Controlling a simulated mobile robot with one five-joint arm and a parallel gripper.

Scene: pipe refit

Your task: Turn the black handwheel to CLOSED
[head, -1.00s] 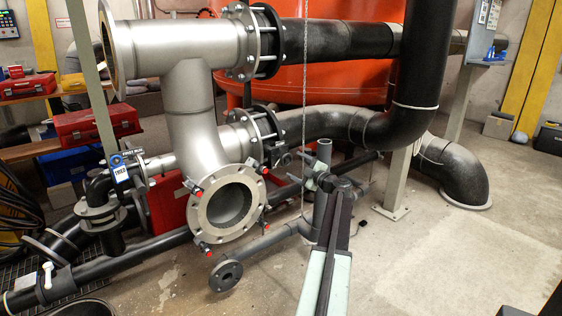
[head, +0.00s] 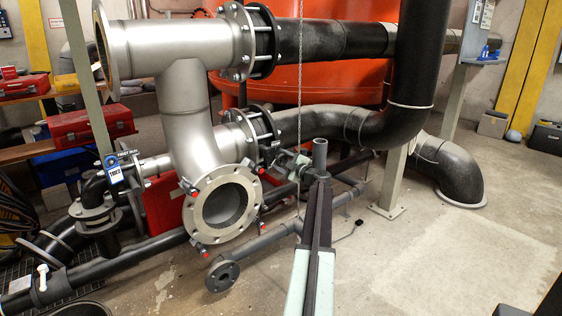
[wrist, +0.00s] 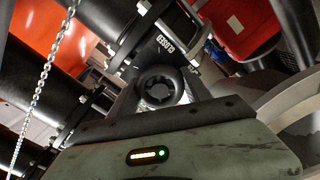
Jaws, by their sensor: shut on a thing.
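The black handwheel (wrist: 158,90) is in the middle of the wrist view, a small round wheel with a ribbed or spoked face. My gripper (wrist: 161,100) has its fingers at both sides of the wheel and is shut on it. A dark plate with white lettering, the CLOSED label (wrist: 172,43), shows just beyond the wheel. In the head view my gripper (head: 288,160) is at the far end of my arm, among the pipes. The wheel is too small and covered there to make out.
A steel chain (head: 300,90) hangs close by my gripper. An open grey flange (head: 222,203) with red-tipped clamps is to its left. A blue handwheel (head: 110,160) is farther left.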

